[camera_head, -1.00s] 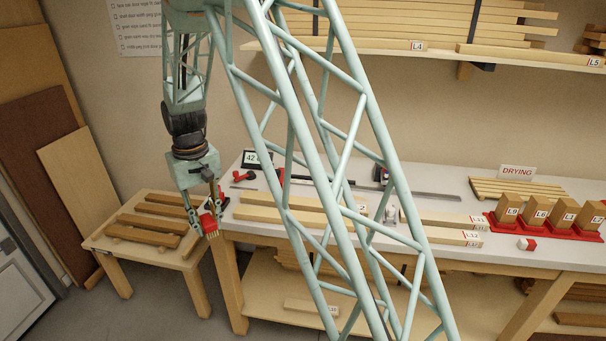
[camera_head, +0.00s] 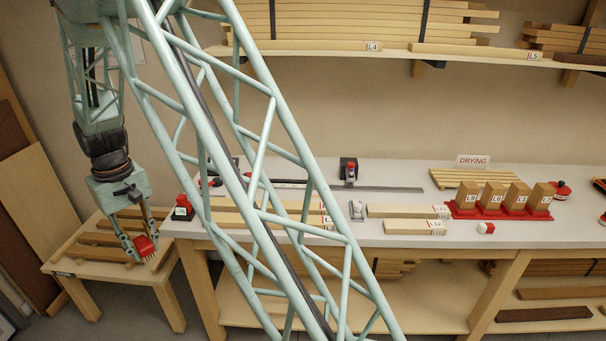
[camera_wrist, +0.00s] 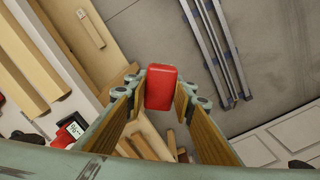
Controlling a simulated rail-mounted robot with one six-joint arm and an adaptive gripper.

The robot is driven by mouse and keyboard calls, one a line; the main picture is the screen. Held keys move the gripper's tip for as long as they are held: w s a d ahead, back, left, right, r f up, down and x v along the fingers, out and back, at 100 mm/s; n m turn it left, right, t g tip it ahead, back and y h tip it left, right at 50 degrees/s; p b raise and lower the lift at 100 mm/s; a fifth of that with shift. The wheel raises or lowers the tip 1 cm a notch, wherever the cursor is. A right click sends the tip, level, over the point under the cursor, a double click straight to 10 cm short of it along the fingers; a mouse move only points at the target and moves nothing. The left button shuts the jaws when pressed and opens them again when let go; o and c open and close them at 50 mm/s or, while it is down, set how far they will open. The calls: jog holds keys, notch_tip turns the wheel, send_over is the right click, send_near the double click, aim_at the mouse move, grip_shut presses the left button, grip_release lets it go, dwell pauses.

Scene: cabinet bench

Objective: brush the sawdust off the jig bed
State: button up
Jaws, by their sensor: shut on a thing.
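My gripper (camera_head: 138,240) hangs at the left, in front of the right part of a low wooden side table. It is shut on a red brush (camera_head: 145,246), whose pale bristles point down. In the wrist view the red brush (camera_wrist: 160,88) sits between the two fingers. On the bench, a long metal rail (camera_head: 390,188) runs along the back, partly behind my arm. I cannot tell which surface is the jig bed, and no sawdust can be made out.
The low side table (camera_head: 62,268) holds several brown wood strips. A loaded shelf (camera_head: 390,48) hangs above.

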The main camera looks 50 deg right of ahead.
jog(key=shift+d, duration=0.15)
jog(key=d+m+p, duration=0.2)
jog(key=d+m, duration=0.3)
jog(key=d, duration=1)
jog(key=d+m+p, duration=0.3)
jog(key=d+m, duration=0.2)
jog(key=d, duration=1.1)
jog(key=d+f+m+p, duration=0.1)
jog(key=d+m+p, duration=0.2)
jog(key=d, duration=1.3)
jog(key=shift+m, duration=1)
jog(key=s+d+m+p, duration=0.1)
jog(key=s+d+m, duration=0.1)
jog(key=d, duration=0.5)
jog(key=s+d+f+m+p, duration=0.1)
jog(key=s+d+m, duration=0.1)
jog(key=s+d, duration=0.2)
jog(key=shift+s+d+f+m, duration=0.15)
jog(key=shift+s+d+m, duration=0.2)
jog(key=shift+d, duration=1.35)
